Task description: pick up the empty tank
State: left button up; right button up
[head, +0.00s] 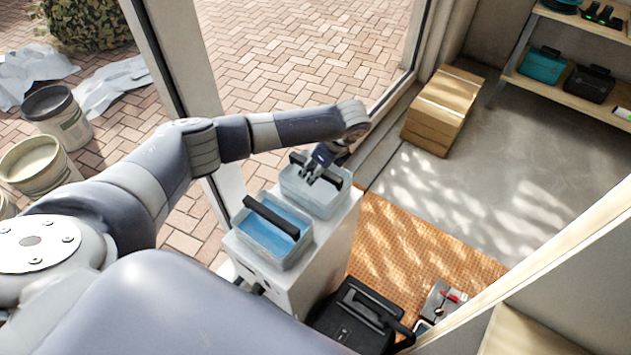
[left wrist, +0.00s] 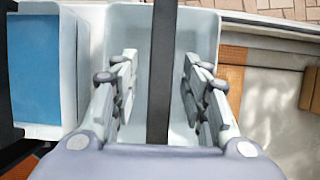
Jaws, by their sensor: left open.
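The empty tank (head: 312,199) is a pale, translucent box with a dark bar handle across its top; it stands on a white cabinet (head: 338,245). In the left wrist view no blue liquid shows inside the empty tank (left wrist: 198,35). My left gripper (head: 311,177) is over this tank, pointing down. In the left wrist view its open fingers are on either side of the dark handle (left wrist: 163,60), with a gap on both sides. A similar tank holding blue liquid (head: 270,235) stands beside it, at the left in the wrist view (left wrist: 35,65). My right gripper is out of view.
A black case (head: 355,318) sits on the floor by the cabinet, next to an orange tiled patch (head: 420,250). A cardboard box (head: 440,110) lies by the wall. A door frame post (head: 185,80) rises close behind my left arm. Shelves hold toolboxes (head: 543,65).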

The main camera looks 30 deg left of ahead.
pick_arm(q)
jog(key=shift+f, duration=0.25)
jog(key=shift+c, duration=0.3)
grip_shut()
